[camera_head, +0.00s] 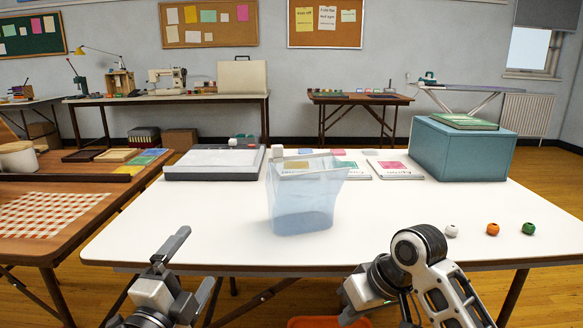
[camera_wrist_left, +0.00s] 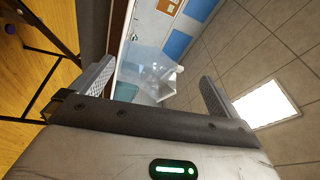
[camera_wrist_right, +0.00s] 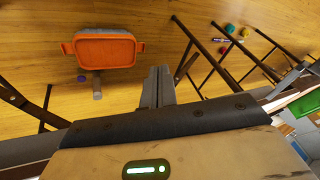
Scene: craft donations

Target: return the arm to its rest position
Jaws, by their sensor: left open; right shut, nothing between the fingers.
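My left gripper (camera_head: 200,258) is in front of the white table's near edge, with its two fingers apart and nothing between them. Its spread fingers also show in the left wrist view (camera_wrist_left: 155,78). My right arm (camera_head: 415,255) is bent at the table's front edge in the head view, where its fingertips cannot be made out. In the right wrist view my right gripper (camera_wrist_right: 158,75) has its fingers together and empty, over the wooden floor.
A translucent blue bin (camera_head: 302,212) stands on the white table (camera_head: 180,225). White (camera_head: 451,231), orange (camera_head: 492,229) and green (camera_head: 528,228) beads lie at right. A teal box (camera_head: 455,155) stands behind them. An orange container (camera_wrist_right: 105,48) is on the floor near table legs.

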